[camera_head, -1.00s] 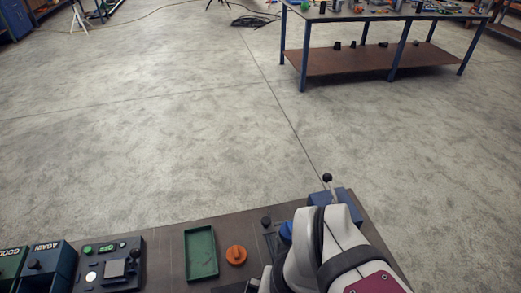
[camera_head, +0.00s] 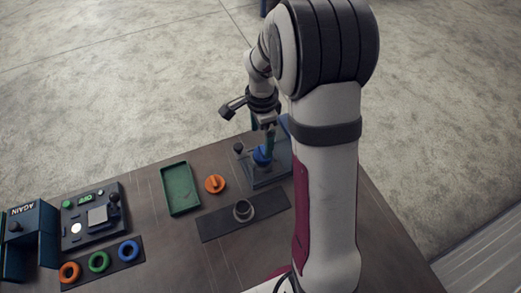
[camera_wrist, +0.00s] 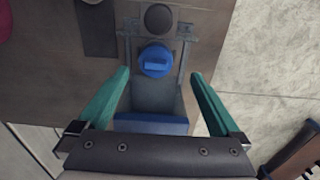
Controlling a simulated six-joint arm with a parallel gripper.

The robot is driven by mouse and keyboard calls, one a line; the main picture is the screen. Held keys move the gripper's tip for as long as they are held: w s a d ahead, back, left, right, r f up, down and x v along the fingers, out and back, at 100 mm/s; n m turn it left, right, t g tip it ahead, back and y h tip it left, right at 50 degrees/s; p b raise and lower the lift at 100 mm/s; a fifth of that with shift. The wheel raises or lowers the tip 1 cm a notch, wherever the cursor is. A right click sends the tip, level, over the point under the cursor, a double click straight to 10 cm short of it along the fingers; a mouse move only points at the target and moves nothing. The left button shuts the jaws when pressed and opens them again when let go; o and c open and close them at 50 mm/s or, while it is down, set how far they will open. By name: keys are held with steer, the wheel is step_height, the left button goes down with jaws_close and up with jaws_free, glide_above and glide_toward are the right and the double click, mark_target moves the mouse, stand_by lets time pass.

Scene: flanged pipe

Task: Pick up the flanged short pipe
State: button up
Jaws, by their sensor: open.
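The flanged short pipe (camera_head: 243,211) looks like a small grey ring-shaped piece with a dark opening. It stands on a dark flat mat (camera_head: 220,224) on the bench. My gripper (camera_head: 268,140) is to the upper right of the pipe in the head view, over a fixture with a blue cap (camera_head: 261,156). In the wrist view my gripper (camera_wrist: 159,73) is open with teal fingers spread on either side of the blue cap (camera_wrist: 156,61) and its fixture. Nothing is held. In that view the mat (camera_wrist: 97,35) is at the upper left, and the pipe is not clearly visible.
A green tray (camera_head: 180,188) and an orange knobbed piece (camera_head: 215,184) lie left of the fixture. A control box (camera_head: 92,214), coloured rings (camera_head: 99,262) and a blue bin (camera_head: 28,242) are farther left. A dark round knob (camera_wrist: 158,18) stands beyond the blue cap.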

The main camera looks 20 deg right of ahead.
mark_target(263, 158)
steer(key=f, duration=0.7)
steer(key=shift+s+d+f, duration=0.25)
steer(key=shift+s+f, duration=0.05)
steer(key=shift+s, duration=0.05)
steer(key=c, duration=1.4)
